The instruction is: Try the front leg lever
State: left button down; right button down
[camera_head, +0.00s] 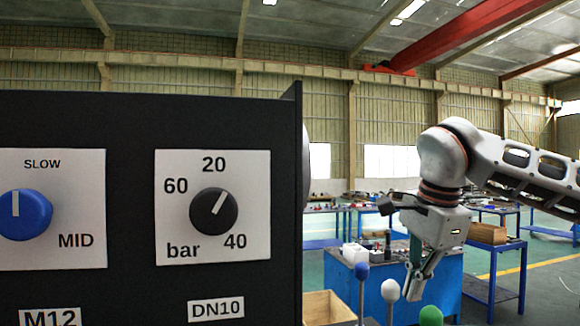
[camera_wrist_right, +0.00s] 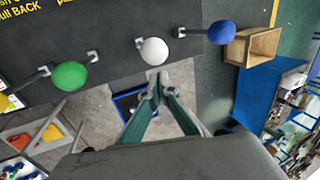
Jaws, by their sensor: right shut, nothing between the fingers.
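Three ball-topped levers stand side by side. In the head view they are a blue knob (camera_head: 361,271), a white knob (camera_head: 390,290) and a green knob (camera_head: 430,316) at the bottom. The right wrist view shows the green knob (camera_wrist_right: 70,75) at left, the white knob (camera_wrist_right: 154,51) in the middle and the blue knob (camera_wrist_right: 221,32) at right. I cannot read which is the front leg lever. My right gripper (camera_head: 415,288) is shut and empty, pointing down. In the wrist view its fingertips (camera_wrist_right: 159,80) appear just below the white knob, with a gap. My left gripper is out of view.
A black panel (camera_head: 130,120) with a blue dial (camera_head: 25,214) and a black dial (camera_head: 213,215) fills the left. A wooden box (camera_wrist_right: 253,46) lies near the blue knob. A blue workbench (camera_head: 440,285) stands behind my gripper. Yellow writing marks the dark lever panel (camera_wrist_right: 110,35).

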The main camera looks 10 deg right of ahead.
notch_tip(320, 180, up, 10)
jog(key=shift+f, duration=0.15)
dwell(0.5)
jog(key=shift+f, duration=0.1)
